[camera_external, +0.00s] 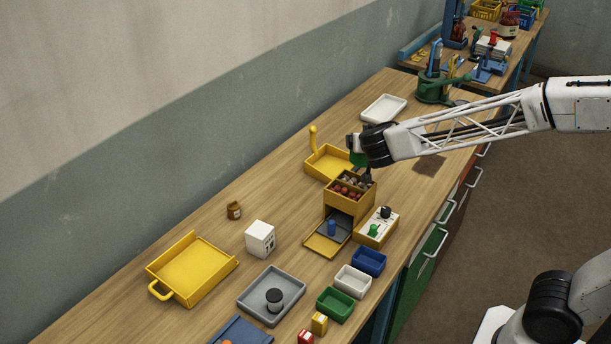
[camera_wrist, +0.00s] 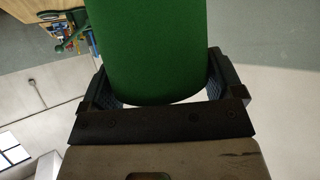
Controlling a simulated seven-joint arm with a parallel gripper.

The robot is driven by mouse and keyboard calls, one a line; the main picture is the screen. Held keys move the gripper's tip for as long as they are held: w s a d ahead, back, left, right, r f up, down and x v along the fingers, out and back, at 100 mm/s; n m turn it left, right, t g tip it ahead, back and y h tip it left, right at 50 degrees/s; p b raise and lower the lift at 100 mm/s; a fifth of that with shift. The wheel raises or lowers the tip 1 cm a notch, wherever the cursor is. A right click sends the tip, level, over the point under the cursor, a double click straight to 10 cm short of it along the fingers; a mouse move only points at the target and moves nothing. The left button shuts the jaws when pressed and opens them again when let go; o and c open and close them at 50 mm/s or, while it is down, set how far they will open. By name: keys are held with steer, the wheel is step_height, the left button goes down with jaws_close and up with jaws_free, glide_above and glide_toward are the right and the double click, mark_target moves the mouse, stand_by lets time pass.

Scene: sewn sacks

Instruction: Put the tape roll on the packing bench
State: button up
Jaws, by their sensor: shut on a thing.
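My gripper (camera_external: 361,163) is above the wooden bench, over the back of the yellow box. In the wrist view, my gripper (camera_wrist: 170,95) is shut on a smooth green thing (camera_wrist: 150,50) with a rounded end, between its two fingers. A bit of the green thing (camera_external: 358,158) shows beside the gripper in the external view; I cannot tell whether it is the tape roll. I cannot tell which is the packing bench.
The yellow box (camera_external: 352,205) holds several small round things and has a low front tray. A yellow tray (camera_external: 195,270), white cube (camera_external: 260,239), white tray (camera_external: 383,109) and small coloured bins (camera_external: 335,304) stand around. Bare wood lies left of the box.

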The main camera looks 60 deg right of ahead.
steer(key=shift+s+d+f, duration=0.9)
steer(key=shift+s+d, duration=1.65)
steer(key=shift+s, duration=2.35)
steer(key=shift+s+d+f, duration=0.9)
steer(key=shift+s+d, duration=1.6)
steer(key=shift+s, duration=2.35)
step_height(320, 180, down, 9)
steer(key=shift+m+g+h, duration=0.3)
steer(key=shift+m, duration=0.1)
steer(key=shift+w+f, duration=0.1)
steer(key=shift+w, duration=0.1)
glide_above(392, 184)
steer(key=shift+d+f, duration=0.15)
steer(key=shift+f, duration=0.55)
steer(key=shift+f, duration=0.1)
steer(key=shift+f, duration=1.7)
